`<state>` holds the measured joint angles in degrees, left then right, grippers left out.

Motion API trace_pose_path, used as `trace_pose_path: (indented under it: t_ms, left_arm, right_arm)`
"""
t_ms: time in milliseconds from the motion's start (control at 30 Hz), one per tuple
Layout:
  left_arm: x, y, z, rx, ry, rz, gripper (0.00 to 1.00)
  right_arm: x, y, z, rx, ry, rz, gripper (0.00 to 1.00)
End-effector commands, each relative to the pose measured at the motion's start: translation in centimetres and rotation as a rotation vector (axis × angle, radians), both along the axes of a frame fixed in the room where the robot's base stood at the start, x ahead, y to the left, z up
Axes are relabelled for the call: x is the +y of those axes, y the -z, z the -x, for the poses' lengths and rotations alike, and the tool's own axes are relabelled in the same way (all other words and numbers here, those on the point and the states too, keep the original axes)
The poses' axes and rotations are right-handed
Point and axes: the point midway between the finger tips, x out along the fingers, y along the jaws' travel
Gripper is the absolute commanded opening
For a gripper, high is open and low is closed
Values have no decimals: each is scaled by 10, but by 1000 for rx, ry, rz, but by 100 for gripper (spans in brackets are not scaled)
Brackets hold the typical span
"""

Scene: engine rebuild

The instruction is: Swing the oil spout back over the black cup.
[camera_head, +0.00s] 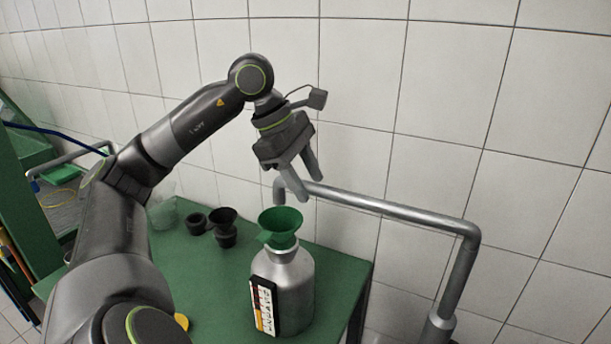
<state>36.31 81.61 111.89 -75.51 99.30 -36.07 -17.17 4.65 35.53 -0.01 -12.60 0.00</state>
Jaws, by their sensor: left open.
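The oil spout (390,208) is a grey metal pipe on an upright post at the right. Its arm runs left, and its bent-down end (279,190) is above a green funnel (281,222) in a silver bottle (291,285). Black cups stand left of the bottle on the green table: a low one (195,224) and a flared one (223,217) that appears to sit on another black piece. My left gripper (308,186) is open, fingers pointing down at the spout near its bent end. One finger overlaps the pipe; I cannot tell whether they touch.
A clear beaker (162,212) stands at the table's back left. A tiled wall (450,90) is close behind. The green table top (205,275) is bare between the cups and the bottle. A green frame (18,200) with a blue-tipped pipe is at the far left.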

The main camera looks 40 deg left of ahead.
Motion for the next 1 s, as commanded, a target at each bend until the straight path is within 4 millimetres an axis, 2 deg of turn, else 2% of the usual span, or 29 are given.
trace_pose_path:
  t_ms: [233, 567, 833, 1000]
  left_arm:
    - [0, 1, 0, 0, 0, 0, 42]
    - [0, 0, 0, 0, 0, 0, 0]
    - [0, 1, 1, -1, -3, -1, 0]
    - [-2, 2, 7, -3, -27, -4, 0]
  right_arm:
    - [0, 0, 0, 0, 0, 0, 0]
    - [1, 0, 0, 0, 0, -1, 0]
    - [2, 2, 0, 0, 1, -2, 0]
    - [2, 12, 0, 0, 1, -2, 0]
